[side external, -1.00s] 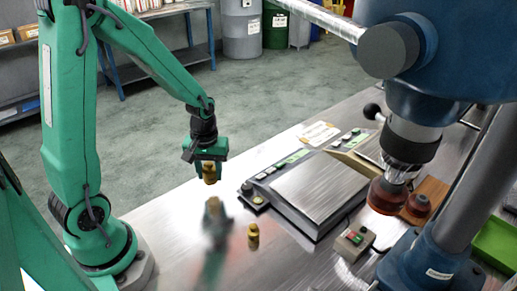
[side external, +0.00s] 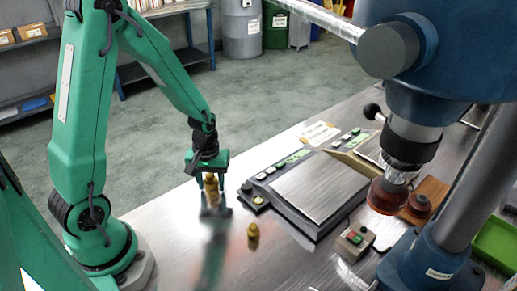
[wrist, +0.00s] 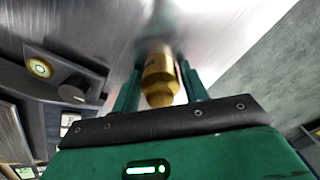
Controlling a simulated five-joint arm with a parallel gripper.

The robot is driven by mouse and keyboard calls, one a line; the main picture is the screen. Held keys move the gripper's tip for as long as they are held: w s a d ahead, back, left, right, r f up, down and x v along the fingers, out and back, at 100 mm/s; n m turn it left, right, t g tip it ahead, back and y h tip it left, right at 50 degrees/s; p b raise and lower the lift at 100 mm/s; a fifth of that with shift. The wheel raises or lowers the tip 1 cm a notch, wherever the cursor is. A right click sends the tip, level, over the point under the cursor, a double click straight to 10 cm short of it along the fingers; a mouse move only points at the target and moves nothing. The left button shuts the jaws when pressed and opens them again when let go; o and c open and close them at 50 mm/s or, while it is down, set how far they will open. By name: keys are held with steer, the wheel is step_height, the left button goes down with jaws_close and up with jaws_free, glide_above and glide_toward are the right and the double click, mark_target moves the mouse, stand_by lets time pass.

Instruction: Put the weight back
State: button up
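A brass weight (side external: 211,186) stands upright on the metal table, left of the scale. It also shows in the wrist view (wrist: 160,78), between the two green fingers. My gripper (side external: 213,208) points down around it. Its fingers (wrist: 160,85) look spread, with a narrow gap at each side of the weight. A second, smaller brass weight (side external: 253,236) stands on the table to the right and nearer the camera. The scale (side external: 318,188) has a bare metal plate.
A small switch box (side external: 354,240) and a blue press (side external: 430,70) stand right of the scale. In the wrist view the scale's dark knob (wrist: 75,88) is close to my left finger. The front table is clear.

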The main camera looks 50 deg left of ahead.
mark_target(210, 176)
steer(key=shift+o, duration=1.1)
steer(key=shift+r, duration=0.15)
steer(key=shift+r, duration=6.05)
steer(key=s+d+r+m+t, duration=0.5)
steer(key=s+r+m, duration=0.3)
steer(key=r, duration=0.3)
steer(key=shift+s+d+r+m+t, duration=0.35)
steer(key=shift+d+m, duration=0.15)
steer(key=shift+d, duration=0.4)
